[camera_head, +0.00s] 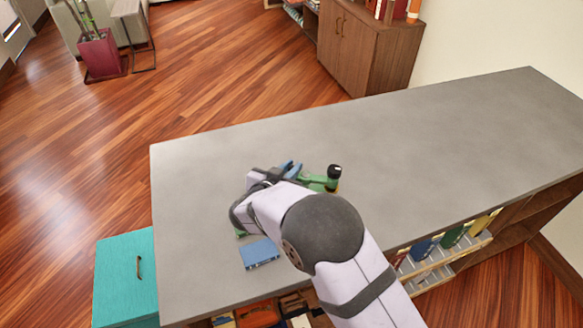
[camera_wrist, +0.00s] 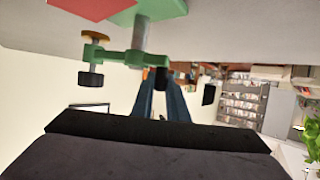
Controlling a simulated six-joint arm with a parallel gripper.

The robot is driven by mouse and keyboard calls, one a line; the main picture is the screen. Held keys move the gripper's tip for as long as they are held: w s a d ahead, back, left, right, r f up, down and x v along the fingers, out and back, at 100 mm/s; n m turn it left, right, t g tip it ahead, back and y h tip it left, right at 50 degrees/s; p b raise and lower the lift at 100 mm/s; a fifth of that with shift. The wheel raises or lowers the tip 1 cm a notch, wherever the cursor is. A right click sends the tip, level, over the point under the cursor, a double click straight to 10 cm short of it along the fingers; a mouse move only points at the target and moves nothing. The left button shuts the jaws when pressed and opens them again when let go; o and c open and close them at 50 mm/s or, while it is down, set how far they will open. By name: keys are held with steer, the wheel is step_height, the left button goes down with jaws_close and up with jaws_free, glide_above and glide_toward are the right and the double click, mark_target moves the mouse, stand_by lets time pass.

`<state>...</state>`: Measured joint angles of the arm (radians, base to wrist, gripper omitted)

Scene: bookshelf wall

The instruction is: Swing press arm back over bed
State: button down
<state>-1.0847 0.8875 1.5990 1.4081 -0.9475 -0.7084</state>
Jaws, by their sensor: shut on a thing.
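A green press stands on the grey counter, mostly hidden behind my arm in the head view. Its green arm (camera_head: 318,183) shows to the right of my gripper, with a black-topped knob (camera_head: 334,171) at the end. In the wrist view, which looks upside down, the green press arm (camera_wrist: 120,57) joins a grey post (camera_wrist: 140,35) below a green base with a red patch (camera_wrist: 90,6). My gripper (camera_head: 289,168) has blue fingers at the press; in the wrist view the fingers (camera_wrist: 160,78) are shut on a dark part at the arm's end. The bed is largely hidden.
A blue book (camera_head: 260,254) lies on the grey counter (camera_head: 420,130) in front of the press. The counter is clear to the right and back. A teal cabinet (camera_head: 125,275) stands at the left end, and book-filled shelves (camera_head: 450,245) run below the front edge.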

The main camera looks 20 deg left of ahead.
steer(key=shift+w+r+m+h, duration=0.1)
steer(key=shift+m+h, duration=0.2)
steer(key=shift+w+a+m+h+p, duration=0.1)
steer(key=shift+w+m+h+p, duration=0.05)
steer(key=shift+m+h+p, duration=0.3)
steer(key=shift+w+f+m+g+h, duration=0.1)
steer(key=shift+w+m+g+h, duration=0.05)
steer(key=shift+m+h, duration=0.3)
steer(key=shift+w+f+m+g+h, duration=0.15)
steer(key=shift+m+h, duration=0.15)
steer(key=shift+h, duration=0.2)
steer(key=m+h+b, duration=0.2)
steer(key=b, duration=0.1)
steer(key=shift+w, duration=0.3)
steer(key=shift+w+r+m+g+h+b, duration=0.15)
steer(key=shift+m+g+h+b, duration=0.3)
steer(key=shift+b, duration=0.4)
steer(key=shift+h, duration=0.25)
steer(key=c, duration=2)
jaws_free()
